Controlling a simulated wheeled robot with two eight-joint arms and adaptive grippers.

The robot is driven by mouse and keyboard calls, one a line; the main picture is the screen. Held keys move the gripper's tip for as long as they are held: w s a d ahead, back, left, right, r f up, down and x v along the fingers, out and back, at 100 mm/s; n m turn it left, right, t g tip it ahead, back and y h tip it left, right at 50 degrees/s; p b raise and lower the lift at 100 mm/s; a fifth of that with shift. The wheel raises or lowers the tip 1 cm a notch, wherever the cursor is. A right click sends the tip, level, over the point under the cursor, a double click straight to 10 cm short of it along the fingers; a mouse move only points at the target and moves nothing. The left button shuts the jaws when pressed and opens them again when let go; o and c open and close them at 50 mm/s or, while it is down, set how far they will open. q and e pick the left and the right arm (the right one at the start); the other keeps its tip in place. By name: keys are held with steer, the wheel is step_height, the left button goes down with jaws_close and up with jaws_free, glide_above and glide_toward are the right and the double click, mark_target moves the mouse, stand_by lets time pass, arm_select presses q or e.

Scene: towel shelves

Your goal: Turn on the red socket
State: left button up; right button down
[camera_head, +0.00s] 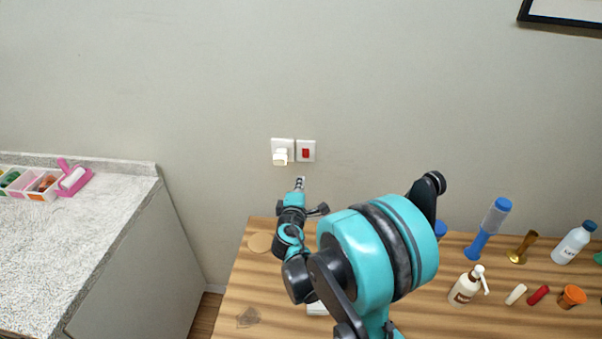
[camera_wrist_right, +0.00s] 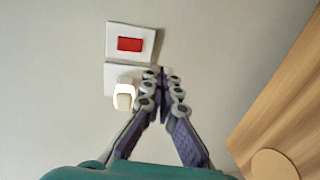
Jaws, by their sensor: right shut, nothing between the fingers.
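The red socket switch (camera_head: 306,153) is a red rocker on a white wall plate, at the middle of the wall. It also shows in the right wrist view, where the red rocker (camera_wrist_right: 130,44) is above and left of my fingertips. Left of it in the head view is a second white plate with a plug (camera_head: 280,156) in it; the wrist view shows this glowing plug (camera_wrist_right: 124,97) too. My right gripper (camera_head: 300,184) is shut and empty, just below the red switch in the head view. Its closed fingertips (camera_wrist_right: 163,72) point at the wall; contact cannot be told. My left gripper is not visible.
A wooden table (camera_head: 232,300) stands below the sockets, with a pump bottle (camera_head: 464,288), a blue-capped bottle (camera_head: 572,243) and an orange pot (camera_head: 572,296) at right. A speckled counter (camera_head: 80,235) with small bins is at left. The wall around the sockets is bare.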

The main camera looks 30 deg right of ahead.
steer(key=shift+s+a+f, duration=0.2)
steer(key=shift+s+a, duration=0.7)
steer(key=shift+s, duration=0.25)
steer(key=shift+s+a+f, duration=0.15)
steer(key=shift+s+a, duration=0.7)
steer(key=shift+s, duration=0.25)
steer(key=s+a+m+g+y, duration=0.3)
steer(key=s+a+m+y, duration=0.2)
steer(key=s, duration=0.5)
steer(key=s+a+f+m+g+y, duration=0.1)
steer(key=s+a+m+y, duration=0.3)
steer(key=s+a, duration=0.5)
steer(key=shift+s+a+m+g+y, duration=0.4)
steer(key=shift+a+m+g, duration=0.3)
steer(key=shift+m+g, duration=0.15)
steer(key=shift+f, duration=0.1)
